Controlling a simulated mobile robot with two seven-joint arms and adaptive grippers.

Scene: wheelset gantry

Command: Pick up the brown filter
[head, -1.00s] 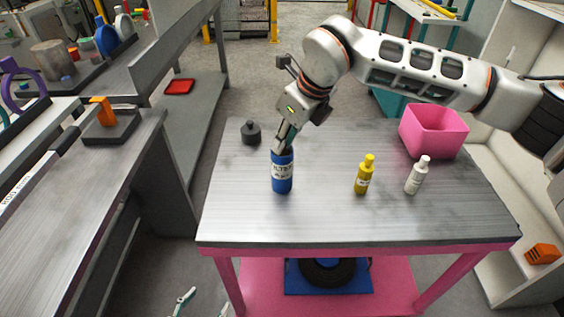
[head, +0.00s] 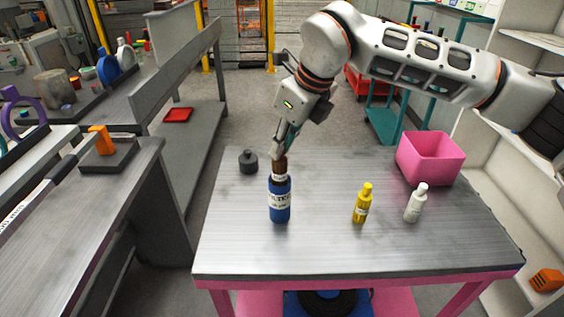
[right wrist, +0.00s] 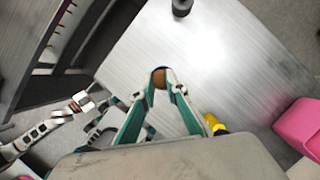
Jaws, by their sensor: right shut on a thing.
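The brown filter (head: 280,165) stands upright over the mouth of the blue canister (head: 280,204), which has a white label. My right gripper (head: 279,154) is shut on the top of the brown filter from above. I cannot tell whether the filter's lower end is still inside the canister. In the right wrist view, the filter's round brown top (right wrist: 159,78) shows between the right gripper's fingertips (right wrist: 162,80). My left gripper (right wrist: 108,128) appears small beside the table in that view; its finger opening is unclear. It does not show in the head view.
On the grey table (head: 330,250) stand a dark capped pot (head: 248,162), a yellow bottle (head: 362,204), a white bottle (head: 415,204) and a pink bin (head: 431,158). The table's front middle is clear. A grey bench (head: 85,215) stands at left.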

